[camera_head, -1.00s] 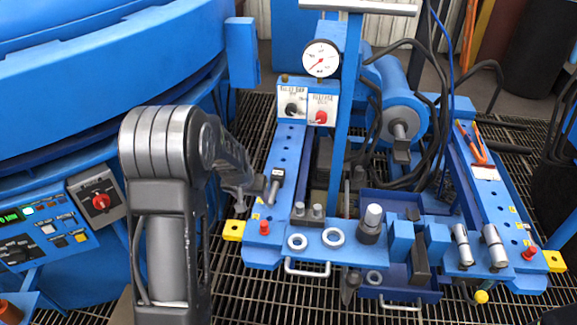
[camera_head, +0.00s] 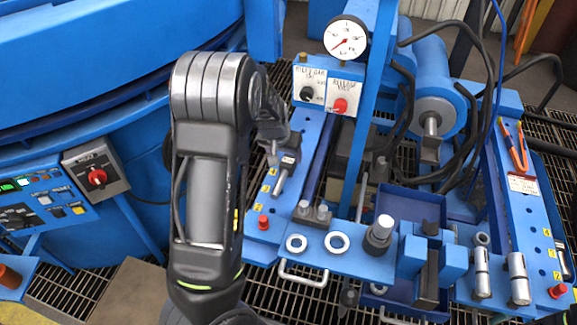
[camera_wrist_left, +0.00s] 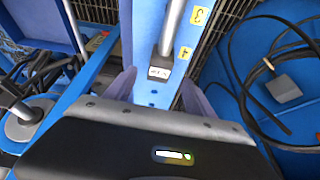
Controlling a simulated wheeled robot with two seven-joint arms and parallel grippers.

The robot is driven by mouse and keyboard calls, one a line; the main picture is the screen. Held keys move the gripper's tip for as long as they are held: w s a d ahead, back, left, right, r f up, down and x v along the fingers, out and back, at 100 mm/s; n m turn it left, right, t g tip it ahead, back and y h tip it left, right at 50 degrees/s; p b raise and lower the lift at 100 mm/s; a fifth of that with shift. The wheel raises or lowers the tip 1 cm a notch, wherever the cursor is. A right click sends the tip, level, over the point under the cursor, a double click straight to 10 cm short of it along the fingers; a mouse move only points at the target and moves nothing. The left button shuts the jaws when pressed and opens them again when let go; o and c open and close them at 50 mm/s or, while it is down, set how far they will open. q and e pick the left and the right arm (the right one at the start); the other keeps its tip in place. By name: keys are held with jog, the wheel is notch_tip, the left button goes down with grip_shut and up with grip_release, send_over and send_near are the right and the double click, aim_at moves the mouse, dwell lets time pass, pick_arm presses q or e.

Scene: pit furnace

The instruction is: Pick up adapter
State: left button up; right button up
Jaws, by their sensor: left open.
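A grey rod with a dark block-shaped end, which looks like the adapter (camera_head: 286,166), lies on the left blue rail of the bench. In the left wrist view its rod and labelled block (camera_wrist_left: 160,70) show between the fingers. My left gripper (camera_head: 272,150) is at its far end, partly hidden by my arm in the head view. The wrist view shows the left gripper (camera_wrist_left: 158,88) open, with a finger on either side of the block. I cannot tell whether the fingers touch it. My right gripper is not in view.
Two metal rings (camera_head: 337,243) and a dark stepped plug (camera_head: 379,235) sit on the front plate. Two metal cylinders (camera_head: 517,278) stand at the right. A gauge (camera_head: 346,38) and a knob panel (camera_head: 327,88) rise behind. Cables (camera_wrist_left: 275,75) hang at the right in the wrist view.

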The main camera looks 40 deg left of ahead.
aim_at(288, 160)
pick_arm(q)
jog(key=shift+x, duration=0.8)
jog(key=b+x, duration=0.1)
jog(key=x, duration=0.4)
jog(key=shift+f, duration=0.15)
grip_shut()
dwell(0.6)
dwell(0.5)
